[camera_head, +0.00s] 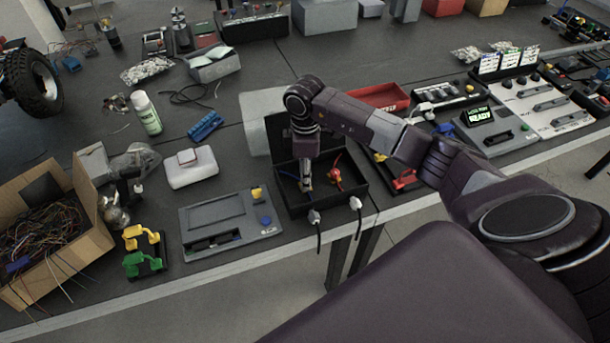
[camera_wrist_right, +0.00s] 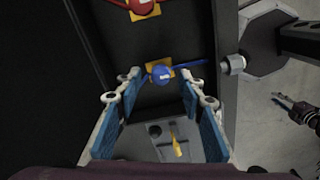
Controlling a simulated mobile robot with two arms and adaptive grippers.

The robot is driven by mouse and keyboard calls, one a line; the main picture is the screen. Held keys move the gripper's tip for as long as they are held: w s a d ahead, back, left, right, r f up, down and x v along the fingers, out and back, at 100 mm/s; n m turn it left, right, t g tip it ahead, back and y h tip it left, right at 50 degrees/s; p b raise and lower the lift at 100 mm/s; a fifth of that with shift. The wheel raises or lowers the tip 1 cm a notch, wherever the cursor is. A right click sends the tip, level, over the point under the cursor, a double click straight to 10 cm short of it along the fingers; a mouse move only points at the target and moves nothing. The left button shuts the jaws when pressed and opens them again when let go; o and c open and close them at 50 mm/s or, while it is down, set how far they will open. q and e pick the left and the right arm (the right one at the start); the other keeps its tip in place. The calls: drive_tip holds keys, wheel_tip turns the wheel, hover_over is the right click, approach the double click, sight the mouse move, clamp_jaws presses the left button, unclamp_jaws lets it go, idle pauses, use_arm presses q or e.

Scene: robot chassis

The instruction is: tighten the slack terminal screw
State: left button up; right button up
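An open black box (camera_head: 338,192) stands near the table's front edge, its lid raised at the back. Inside is a red terminal knob (camera_head: 336,178), also in the right wrist view (camera_wrist_right: 141,6), on a yellow piece. A blue terminal knob (camera_wrist_right: 162,75) sits on another yellow piece, with a blue wire at its side. My right gripper (camera_head: 306,186) points down into the left part of the box. In the right wrist view it is open (camera_wrist_right: 160,103), its blue-padded fingers apart, with the blue knob beyond and between them. Which screw is slack cannot be told. My left gripper is not in view.
A grey panel device (camera_head: 228,212) lies left of the box. A red tray (camera_head: 378,97) lies behind it, and a red clamp (camera_head: 403,180) is on the right. Cable plugs (camera_head: 314,217) hang at the box front. A carton of wires (camera_head: 82,250) stands far left.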

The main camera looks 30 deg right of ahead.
wheel_tip(320, 180, up, 11)
idle(0.3)
idle(0.4)
